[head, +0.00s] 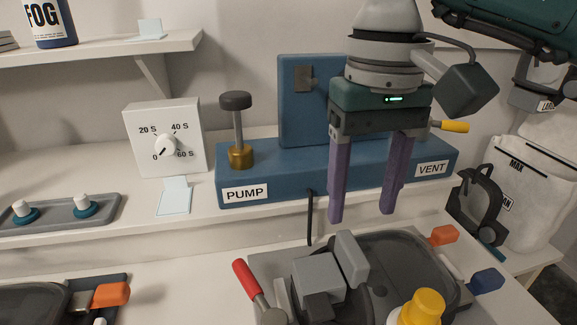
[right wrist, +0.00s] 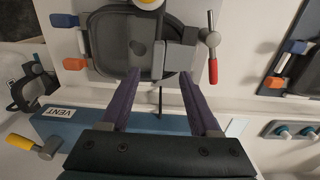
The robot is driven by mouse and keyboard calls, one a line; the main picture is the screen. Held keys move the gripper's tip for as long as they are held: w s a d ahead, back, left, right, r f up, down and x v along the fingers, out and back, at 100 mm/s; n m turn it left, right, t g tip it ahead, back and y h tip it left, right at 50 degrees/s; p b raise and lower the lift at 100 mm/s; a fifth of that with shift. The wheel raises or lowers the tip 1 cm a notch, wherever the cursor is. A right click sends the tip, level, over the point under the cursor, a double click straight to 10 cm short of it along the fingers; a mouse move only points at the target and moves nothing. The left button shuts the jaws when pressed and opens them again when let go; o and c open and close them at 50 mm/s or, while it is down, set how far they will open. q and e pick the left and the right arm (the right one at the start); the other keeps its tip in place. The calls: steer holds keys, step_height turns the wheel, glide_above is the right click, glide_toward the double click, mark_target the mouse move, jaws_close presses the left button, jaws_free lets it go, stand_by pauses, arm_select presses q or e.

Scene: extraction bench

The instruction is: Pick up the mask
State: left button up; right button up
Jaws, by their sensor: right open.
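I cannot pick out a mask with certainty. A dark, open-framed thing with a loop on top (head: 478,207) stands at the right, beside the white bag; it may be the mask. It also shows at the left edge of the right wrist view (right wrist: 28,88). My right gripper (head: 361,215) points down with its two purple fingers apart and nothing between them. It hangs in front of the blue pump block, left of the dark thing and apart from it. In the right wrist view its fingers (right wrist: 161,78) reach toward a dark-lidded chamber. My left gripper is not in view.
The blue block (head: 265,185) carries PUMP and VENT labels, a black-knobbed plunger (head: 236,125) and a yellow lever (head: 450,126). A lidded chamber (head: 400,262) with a red handle (head: 246,278) lies below. A white timer (head: 163,140) stands left; a white bag (head: 530,175) stands right.

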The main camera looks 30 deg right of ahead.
mark_target(355, 251)
steer(key=shift+s+f, duration=0.15)
steer(key=shift+f, duration=0.8)
steer(key=f+p, duration=0.1)
steer(key=f, duration=0.3)
steer(key=shift+d+f+p, duration=0.2)
steer(key=shift+f+p, duration=0.1)
steer(key=shift+p, duration=0.05)
steer(key=shift+w+f, duration=0.2)
steer(key=shift+f, duration=0.25)
jaws_close()
steer(key=shift+r, duration=0.1)
